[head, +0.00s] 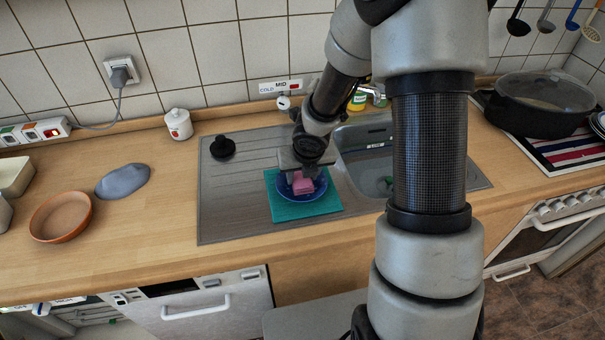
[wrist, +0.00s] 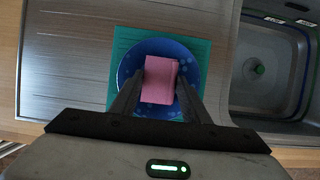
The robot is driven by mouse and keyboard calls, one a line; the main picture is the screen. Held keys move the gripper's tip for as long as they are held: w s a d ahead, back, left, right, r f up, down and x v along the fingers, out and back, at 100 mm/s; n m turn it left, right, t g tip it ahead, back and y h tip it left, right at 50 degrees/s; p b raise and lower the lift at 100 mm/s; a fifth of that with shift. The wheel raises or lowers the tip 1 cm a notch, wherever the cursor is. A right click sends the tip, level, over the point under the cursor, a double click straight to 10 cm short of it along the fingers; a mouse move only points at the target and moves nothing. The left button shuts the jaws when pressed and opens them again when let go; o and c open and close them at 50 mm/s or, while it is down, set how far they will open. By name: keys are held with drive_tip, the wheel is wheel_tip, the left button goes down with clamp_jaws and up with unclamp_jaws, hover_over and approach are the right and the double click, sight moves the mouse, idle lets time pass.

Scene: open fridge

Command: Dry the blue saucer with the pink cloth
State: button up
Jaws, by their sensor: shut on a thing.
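The blue saucer (head: 287,192) lies on a teal mat (head: 295,213) on the metal drainboard. It also shows in the wrist view (wrist: 190,66), with the teal mat (wrist: 205,48) around it. The pink cloth (head: 302,184) is a folded block over the middle of the saucer, and it shows between the fingers in the wrist view (wrist: 158,80). My gripper (head: 300,177) points down over the saucer, shut on the cloth. Its fingers also show in the wrist view (wrist: 158,95). Whether the cloth touches the saucer is hard to tell.
The sink basin (head: 362,160) is just right of the mat. A black stopper-like object (head: 222,147) stands on the drainboard's left. An orange bowl (head: 61,216), a grey-blue lump (head: 122,181) and a white jar (head: 178,124) are further left. A black pot (head: 541,101) is at right.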

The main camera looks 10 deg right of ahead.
drive_tip(key=shift+s+a+f, duration=0.1)
drive_tip(key=shift+s+a, duration=0.25)
drive_tip(key=shift+w+d+r, duration=0.2)
drive_tip(key=shift+d, duration=0.05)
drive_tip(key=shift+w+d+p, duration=0.4)
drive_tip(key=shift+p, duration=0.25)
drive_tip(key=shift+s+a+f+b, duration=0.2)
drive_tip(key=shift+s+a+b, duration=0.1)
drive_tip(key=shift+a+b, duration=0.15)
drive_tip(key=shift+s+a+r, duration=0.1)
drive_tip(key=shift+s+a, duration=0.1)
drive_tip(key=shift+s, duration=0.1)
drive_tip(key=shift+w+d+r+p, duration=0.1)
drive_tip(key=shift+w+d+p, duration=0.35)
drive_tip(key=shift+w+d, duration=0.2)
